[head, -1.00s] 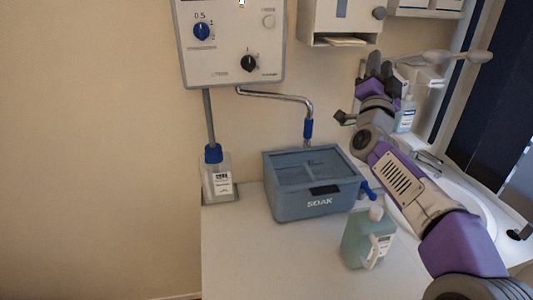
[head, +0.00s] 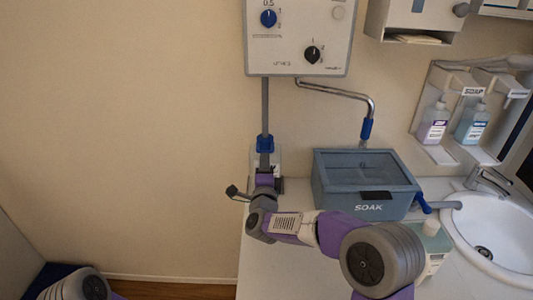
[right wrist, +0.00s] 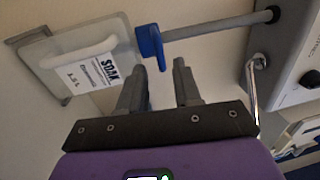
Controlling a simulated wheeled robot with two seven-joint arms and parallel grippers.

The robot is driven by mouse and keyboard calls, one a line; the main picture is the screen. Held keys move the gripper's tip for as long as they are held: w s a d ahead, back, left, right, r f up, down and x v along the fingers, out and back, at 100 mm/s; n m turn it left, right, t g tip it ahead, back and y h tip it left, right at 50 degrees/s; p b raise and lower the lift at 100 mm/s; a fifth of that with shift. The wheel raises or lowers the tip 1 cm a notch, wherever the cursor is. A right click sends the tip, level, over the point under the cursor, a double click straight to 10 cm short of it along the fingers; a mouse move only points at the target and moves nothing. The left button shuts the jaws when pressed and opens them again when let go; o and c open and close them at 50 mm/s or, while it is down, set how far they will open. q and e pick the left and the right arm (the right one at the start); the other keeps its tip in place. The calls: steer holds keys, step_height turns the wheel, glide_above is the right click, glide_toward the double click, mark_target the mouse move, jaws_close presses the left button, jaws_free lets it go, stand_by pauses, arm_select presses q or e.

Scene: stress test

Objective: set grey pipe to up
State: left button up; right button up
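The grey pipe (head: 265,105) runs straight down from the white wall unit to a blue grip (head: 265,144) at the labelled bottle (head: 278,160). In the right wrist view the grey pipe (right wrist: 215,27), blue grip (right wrist: 151,45) and bottle (right wrist: 75,62) also show. My right gripper (right wrist: 160,68) is open. Its fingertips are close to the blue grip, whose lower tab appears between them; contact cannot be told. In the head view my right gripper (head: 265,172) hides most of the bottle. My left gripper is out of view; only part of my left arm shows at bottom left.
The wall unit (head: 300,40) has a blue and a black knob. A bent chrome pipe (head: 345,94) hangs over the SOAK box (head: 350,190). A green bottle (head: 432,240), the sink (head: 490,230) and soap dispensers (head: 455,120) stand right. The wall left is clear.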

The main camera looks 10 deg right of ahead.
glide_toward(266, 133)
steer(key=shift+w+d+f, duration=0.1)
steer(key=shift+w+f, duration=0.35)
steer(key=shift+w, duration=0.45)
steer(key=shift+w+d+f, duration=0.1)
steer(key=shift+w+f, duration=0.35)
steer(key=shift+w, duration=0.4)
jaws_close()
